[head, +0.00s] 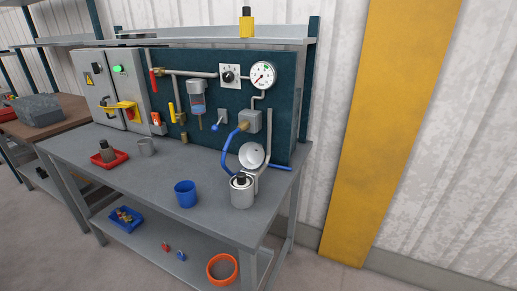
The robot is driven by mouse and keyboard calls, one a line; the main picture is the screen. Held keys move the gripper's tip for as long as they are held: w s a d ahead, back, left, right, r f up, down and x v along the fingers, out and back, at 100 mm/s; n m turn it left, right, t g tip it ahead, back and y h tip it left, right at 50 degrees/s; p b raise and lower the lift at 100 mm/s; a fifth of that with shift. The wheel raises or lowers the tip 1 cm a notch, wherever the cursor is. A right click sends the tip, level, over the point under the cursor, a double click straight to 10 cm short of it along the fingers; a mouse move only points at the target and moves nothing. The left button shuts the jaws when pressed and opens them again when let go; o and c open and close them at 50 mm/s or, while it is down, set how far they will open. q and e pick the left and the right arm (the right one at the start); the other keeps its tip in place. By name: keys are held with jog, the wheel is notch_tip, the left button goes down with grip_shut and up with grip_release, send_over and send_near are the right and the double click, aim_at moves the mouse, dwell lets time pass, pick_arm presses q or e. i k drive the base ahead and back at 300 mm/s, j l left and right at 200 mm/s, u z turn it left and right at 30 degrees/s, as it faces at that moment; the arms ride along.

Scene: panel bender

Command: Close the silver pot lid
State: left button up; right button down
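The silver pot (242,193) stands upright on the grey workbench near its right front corner. Its round lid (252,155) is tipped up behind the pot, with its pale round face showing. A dark piece (241,176) shows at the pot's top opening. A blue curved hose or handle (228,149) runs beside the lid, from the panel down to the pot; I cannot tell whether it is joined to the lid. Neither of my grippers is in the head view.
A panel with a gauge (263,75) and valves rises behind. The lower shelf holds an orange ring-shaped container (222,268) and a blue bin (126,219).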

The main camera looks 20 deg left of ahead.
aim_at(251, 155)
jog(key=i+u, duration=0.1)
jog(key=u, duration=0.4)
jog(key=i+l+u, duration=0.1)
jog(key=u, duration=0.4)
jog(key=i+l+u, duration=0.1)
jog(key=u, duration=0.4)
jog(key=l+u, duration=0.15)
jog(key=u, duration=0.35)
jog(key=i+l+u, duration=0.1)
jog(key=u, duration=0.4)
jog(key=l+u, duration=0.2)
jog(key=l, duration=0.35)
jog(key=l+u, duration=0.15)
jog(key=l, duration=0.35)
jog(key=l+u, duration=0.2)
jog(key=l, duration=0.35)
jog(key=k+l+u, duration=0.2)
jog(key=l, duration=0.3)
jog(key=l+u, duration=0.2)
jog(key=l, duration=0.35)
